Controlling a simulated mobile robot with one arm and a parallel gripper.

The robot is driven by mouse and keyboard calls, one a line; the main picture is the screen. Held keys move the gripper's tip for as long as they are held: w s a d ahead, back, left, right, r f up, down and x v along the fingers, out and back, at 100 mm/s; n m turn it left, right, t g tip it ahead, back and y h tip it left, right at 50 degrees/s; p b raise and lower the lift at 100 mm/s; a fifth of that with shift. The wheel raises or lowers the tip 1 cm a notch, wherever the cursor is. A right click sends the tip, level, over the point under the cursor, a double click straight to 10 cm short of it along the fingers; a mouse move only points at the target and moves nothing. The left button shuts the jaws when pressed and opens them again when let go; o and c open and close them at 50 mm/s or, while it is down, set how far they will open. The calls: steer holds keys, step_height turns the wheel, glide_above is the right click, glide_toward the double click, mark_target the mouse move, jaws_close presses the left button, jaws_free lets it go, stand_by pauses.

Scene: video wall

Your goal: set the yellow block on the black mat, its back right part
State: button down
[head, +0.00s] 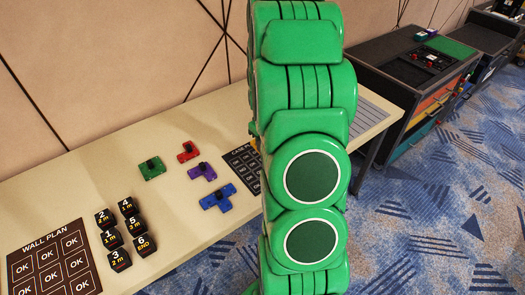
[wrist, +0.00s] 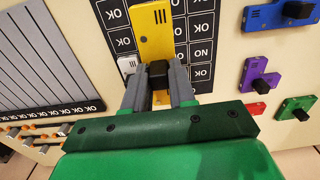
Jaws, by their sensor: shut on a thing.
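The yellow block (wrist: 154,28) is a flat piece with a black knob (wrist: 155,73). My gripper (wrist: 155,77) is shut on this knob in the wrist view. The block overlaps the black mat (wrist: 203,48), which carries rows of white OK cells; I cannot tell whether block and mat touch. In the head view, the left part of the black mat (head: 240,165) shows beside my green arm, which hides the rest and my gripper. Only a sliver of yellow shows at the arm's edge.
In the head view, green (head: 152,169), red (head: 187,152), purple (head: 202,171) and blue (head: 216,198) blocks lie left of the mat. Several black numbered cubes (head: 118,240) and the wall plan board (head: 52,262) are further left. A small white piece (wrist: 127,64) lies beside the yellow block.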

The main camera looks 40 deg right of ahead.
steer(key=shift+w+d+f, duration=0.3)
steer(key=shift+w+f, duration=0.3)
steer(key=shift+f, duration=0.2)
steer(key=shift+w+d+f, duration=0.35)
steer(key=shift+w+f, duration=0.2)
steer(key=shift+f, duration=0.25)
steer(key=shift+w+d+f, duration=0.3)
steer(key=shift+w+f, duration=0.3)
steer(key=shift+f, duration=1.8)
steer(key=shift+f, duration=0.1)
steer(key=c, duration=1.2)
jaws_free()
steer(key=shift+c, duration=0.2)
